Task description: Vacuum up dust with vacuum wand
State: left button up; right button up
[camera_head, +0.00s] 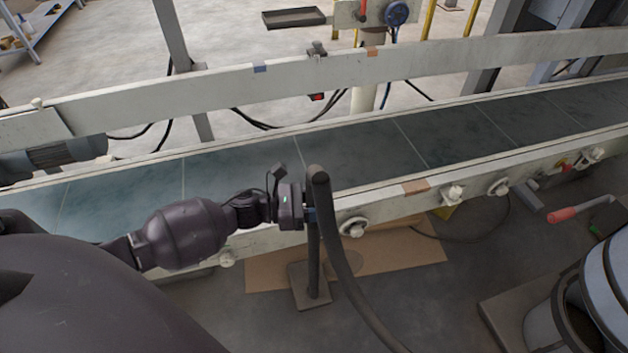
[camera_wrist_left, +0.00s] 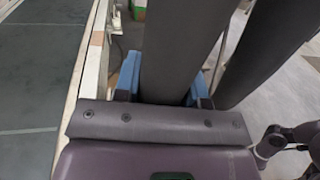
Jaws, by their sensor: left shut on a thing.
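My left gripper (camera_head: 309,208) is shut on the dark upright tube of the vacuum wand (camera_head: 314,245), beside the conveyor's near side. In the left wrist view, the blue fingers of the left gripper (camera_wrist_left: 165,85) sit on both sides of the grey wand tube (camera_wrist_left: 172,45). The wand's flat nozzle (camera_head: 309,286) is down at floor level, over the edge of a brown sheet. A dark hose bends over from the wand's top and runs down to the lower right. A greyish patch (camera_head: 346,291) lies right of the nozzle; I cannot tell if it is dust.
The conveyor (camera_head: 290,164) crosses the view, with rollers and knobs along its near rail. A brown sheet (camera_head: 400,250) lies on the floor below it. A grey drum (camera_head: 560,325) stands at the lower right, near a red-handled lever (camera_head: 563,215).

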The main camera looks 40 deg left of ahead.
pick_arm(q)
jog(key=w+a+b+x, duration=0.1)
jog(key=b+x, duration=0.1)
jog(key=x, duration=1)
jog(key=w+a+b+x, duration=0.2)
jog(key=x, duration=1)
jog(key=shift+w+d+r, duration=0.2)
jog(key=shift+w+r, duration=0.2)
jog(key=shift+w, duration=0.15)
pick_arm(e)
jog(key=shift+w+a+f+t, duration=0.15)
jog(key=shift+w+f+t, duration=0.1)
jog(key=shift+w+t, duration=0.3)
dwell(1.4)
jog(key=shift+s+f+n, duration=0.1)
jog(key=shift+s+n, duration=0.05)
jog(key=shift+n, duration=0.15)
